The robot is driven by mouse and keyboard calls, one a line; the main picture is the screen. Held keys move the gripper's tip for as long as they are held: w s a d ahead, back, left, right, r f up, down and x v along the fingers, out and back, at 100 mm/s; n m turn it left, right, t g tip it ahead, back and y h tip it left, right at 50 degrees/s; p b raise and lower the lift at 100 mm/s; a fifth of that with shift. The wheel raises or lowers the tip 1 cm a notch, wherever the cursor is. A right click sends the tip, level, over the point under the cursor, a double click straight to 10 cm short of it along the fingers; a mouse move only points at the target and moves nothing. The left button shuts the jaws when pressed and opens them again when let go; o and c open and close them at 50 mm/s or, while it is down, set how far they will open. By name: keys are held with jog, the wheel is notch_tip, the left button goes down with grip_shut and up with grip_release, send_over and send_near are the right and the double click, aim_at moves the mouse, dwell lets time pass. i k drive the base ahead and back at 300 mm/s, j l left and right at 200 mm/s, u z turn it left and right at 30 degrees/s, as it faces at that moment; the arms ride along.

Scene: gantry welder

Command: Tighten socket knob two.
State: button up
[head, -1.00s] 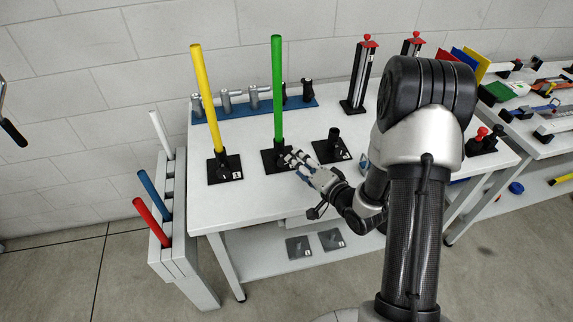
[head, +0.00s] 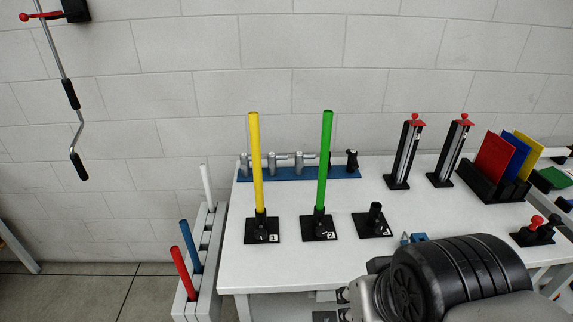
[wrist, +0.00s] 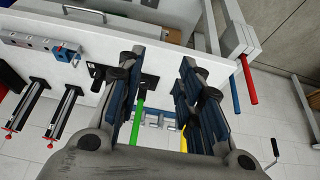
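Socket two (head: 319,228) is a black holder on a square plate marked 2, on the white table. A green rod (head: 325,155) stands upright in it. The socket's knob is too small to make out. My gripper (wrist: 161,60) is open and empty in the wrist view, with blue-padded fingers apart. The green rod (wrist: 140,104) shows beyond and between the fingers, near the left one, and socket two's plate (wrist: 149,81) is partly hidden. In the head view, my gripper is mostly hidden at the bottom, at the table's front edge, apart from the socket.
Socket one (head: 262,231) with a yellow rod (head: 255,160) stands left, and empty socket three (head: 374,224) right. A blue rack (head: 300,173) lies behind. A rod holder (head: 205,258) with white, blue and red rods stands beside the table (head: 290,262). Slotted posts (head: 404,155) stand right.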

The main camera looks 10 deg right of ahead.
aim_at(321, 231)
jog(key=u, duration=0.5)
jog(key=l+u, duration=0.15)
jog(key=u, duration=0.8)
jog(key=l+u, duration=0.1)
jog(key=u, duration=0.4)
jog(key=k+l+u, duration=0.1)
jog(key=k+l, duration=0.3)
jog(key=l, duration=0.15)
jog(key=k+l+u, duration=0.1)
jog(key=k+l, duration=0.35)
